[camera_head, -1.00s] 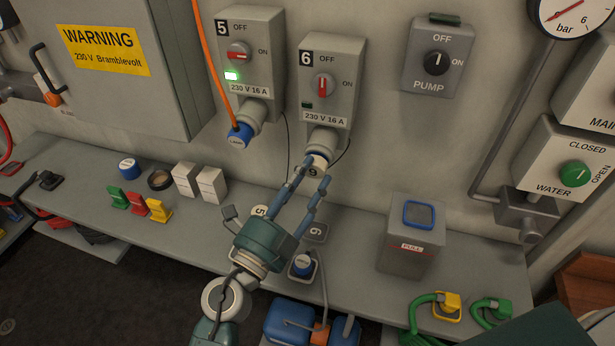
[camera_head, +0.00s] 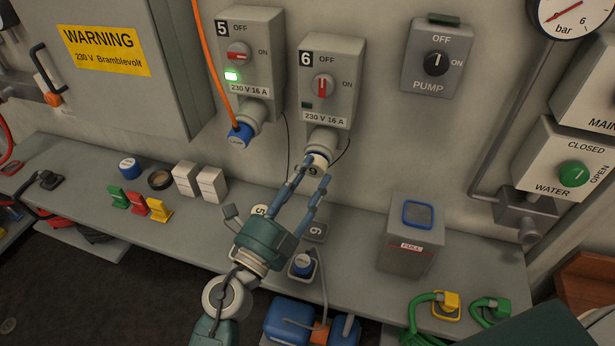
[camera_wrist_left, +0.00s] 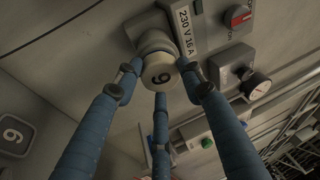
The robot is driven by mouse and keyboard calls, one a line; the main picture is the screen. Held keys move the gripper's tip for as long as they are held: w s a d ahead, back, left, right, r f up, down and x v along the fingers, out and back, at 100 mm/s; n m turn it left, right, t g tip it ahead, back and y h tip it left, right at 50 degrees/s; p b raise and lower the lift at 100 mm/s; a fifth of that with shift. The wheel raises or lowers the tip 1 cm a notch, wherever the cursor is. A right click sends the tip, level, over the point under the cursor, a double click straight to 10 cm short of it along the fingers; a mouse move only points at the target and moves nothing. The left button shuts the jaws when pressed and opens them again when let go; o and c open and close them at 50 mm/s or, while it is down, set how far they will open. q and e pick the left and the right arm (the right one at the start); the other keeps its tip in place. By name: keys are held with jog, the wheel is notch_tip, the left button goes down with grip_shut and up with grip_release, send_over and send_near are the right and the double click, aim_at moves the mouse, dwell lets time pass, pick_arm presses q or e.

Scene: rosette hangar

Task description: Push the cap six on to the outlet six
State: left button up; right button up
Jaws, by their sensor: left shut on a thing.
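Outlet six (camera_head: 331,80) is a grey wall box with a red switch, and its round socket (camera_head: 322,141) points down toward me. Cap six (camera_head: 316,163) is a pale round cap with a dark numeral on its face, at the mouth of that socket. My left gripper (camera_head: 307,174) is shut on the cap, with its blue fingers around the rim. In the left wrist view the cap (camera_wrist_left: 159,75) sits between the fingertips, in line with the socket (camera_wrist_left: 155,42). I cannot tell whether it is fully seated. My right gripper is not in view.
Outlet five (camera_head: 247,60), with a blue plug (camera_head: 240,135) and a lit green lamp, is just left. A thin cable hangs beside the socket.

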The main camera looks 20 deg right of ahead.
pick_arm(q)
jog(key=shift+w+d+r, duration=0.1)
jog(key=shift+w+d, duration=0.05)
jog(key=shift+w, duration=0.05)
jog(key=o, duration=1.1)
jog(key=shift+s, duration=0.15)
jog(key=v, duration=1.2)
